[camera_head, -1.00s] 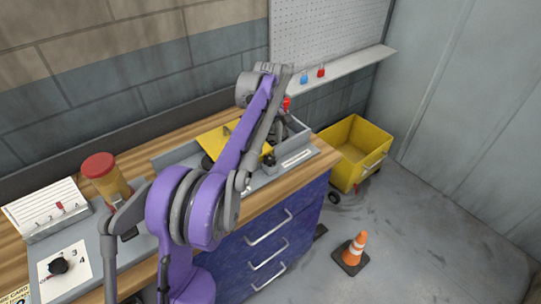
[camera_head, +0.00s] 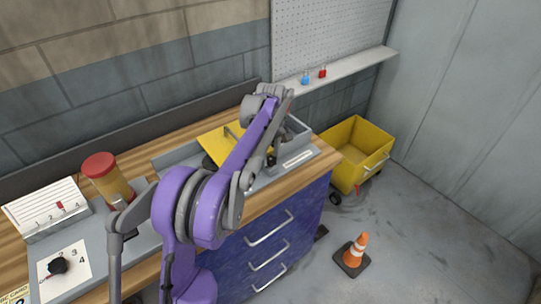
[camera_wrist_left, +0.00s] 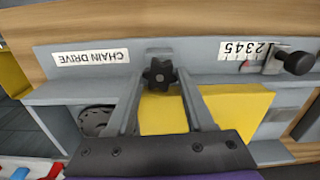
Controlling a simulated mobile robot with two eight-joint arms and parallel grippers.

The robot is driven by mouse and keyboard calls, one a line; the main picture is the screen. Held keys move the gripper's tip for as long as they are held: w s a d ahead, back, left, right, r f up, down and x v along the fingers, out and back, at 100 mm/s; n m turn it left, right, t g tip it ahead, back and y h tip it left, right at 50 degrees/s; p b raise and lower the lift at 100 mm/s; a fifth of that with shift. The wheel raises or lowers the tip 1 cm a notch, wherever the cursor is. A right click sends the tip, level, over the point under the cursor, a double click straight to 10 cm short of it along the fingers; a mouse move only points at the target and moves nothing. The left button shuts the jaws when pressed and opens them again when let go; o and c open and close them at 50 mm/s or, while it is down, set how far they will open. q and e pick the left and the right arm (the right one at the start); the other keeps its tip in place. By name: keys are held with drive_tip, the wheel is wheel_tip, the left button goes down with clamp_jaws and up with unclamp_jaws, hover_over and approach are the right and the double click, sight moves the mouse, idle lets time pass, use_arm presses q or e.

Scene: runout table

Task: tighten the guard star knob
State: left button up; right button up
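The black star knob (camera_wrist_left: 159,73) shows in the left wrist view on the grey front ledge of the chain-drive unit, beside the yellow guard (camera_wrist_left: 165,112). My left gripper (camera_wrist_left: 161,78) has its two grey fingers apart, one on each side of the knob. The fingertips look very near its lobes, with narrow gaps; firm contact cannot be made out. In the head view the yellow guard (camera_head: 218,141) lies over the grey unit on the bench. My left arm hides the left fingers there. My right gripper is not in view.
A "CHAIN DRIVE" label (camera_wrist_left: 90,58) and a numbered scale (camera_wrist_left: 243,50) with another black knob (camera_wrist_left: 298,62) flank the star knob. A red-capped jar (camera_head: 105,178) stands on the wooden bench. A yellow cart (camera_head: 352,150) and a cone (camera_head: 354,253) stand on the floor.

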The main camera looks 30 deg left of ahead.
use_arm(q)
clamp_jaws()
drive_tip(key=m, duration=0.4)
drive_tip(key=shift+m, duration=0.4)
drive_tip(key=o, duration=0.8)
unclamp_jaws()
